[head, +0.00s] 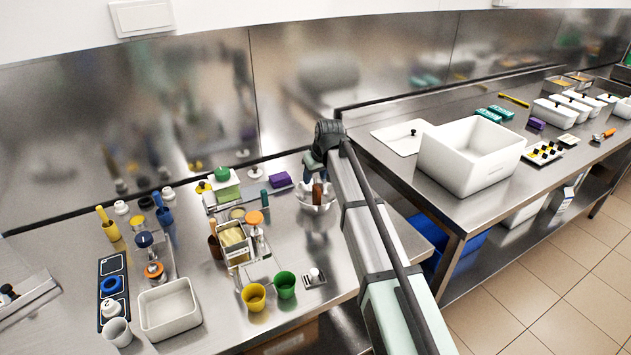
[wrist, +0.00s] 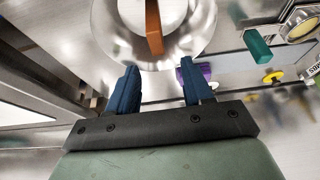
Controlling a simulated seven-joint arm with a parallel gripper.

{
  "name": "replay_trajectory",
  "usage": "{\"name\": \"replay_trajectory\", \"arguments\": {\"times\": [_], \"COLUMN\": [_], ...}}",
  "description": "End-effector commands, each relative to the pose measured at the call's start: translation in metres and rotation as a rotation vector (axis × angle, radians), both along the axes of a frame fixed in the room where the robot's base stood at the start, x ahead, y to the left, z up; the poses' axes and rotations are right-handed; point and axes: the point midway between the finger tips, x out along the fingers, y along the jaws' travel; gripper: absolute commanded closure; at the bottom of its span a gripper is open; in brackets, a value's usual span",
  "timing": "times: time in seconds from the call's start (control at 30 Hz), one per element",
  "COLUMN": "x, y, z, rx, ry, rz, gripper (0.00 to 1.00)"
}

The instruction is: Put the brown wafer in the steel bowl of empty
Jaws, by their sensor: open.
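The steel bowl (head: 304,199) stands on the steel counter below my gripper (head: 316,172). The brown wafer (head: 318,194) is at the bowl, upright or leaning. In the wrist view the bowl (wrist: 196,40) fills the top middle, and the wafer (wrist: 153,28) shows inside its outline, over a pale round area. My gripper (wrist: 158,66) is open, with its two blue fingers apart and nothing between them. The wafer lies just beyond the fingertips in that view and looks clear of them. Whether it touches the bowl's bottom cannot be told.
A purple block (head: 280,180) and a teal block (head: 264,198) stand left of the bowl. A wafer holder (head: 236,245), a yellow cup (head: 254,297) and a green cup (head: 285,285) stand nearer the front. Bare counter lies in front of the bowl.

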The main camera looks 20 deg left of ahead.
Motion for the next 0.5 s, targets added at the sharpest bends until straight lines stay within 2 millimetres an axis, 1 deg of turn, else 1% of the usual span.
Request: {"name": "replay_trajectory", "arguments": {"times": [0.1,0.3,0.4,0.5], "x": [0.001,0.001,0.0,0.0], "y": [0.0,0.0,0.0,0.0], "z": [0.016,0.038,0.042,0.042], "rx": [0.001,0.0,0.0,-0.001], "ry": [-0.002,-0.001,0.0,0.001], "rz": [0.0,0.0,0.0,0.0], "gripper": [0.5,0.5,0.5,0.5]}}
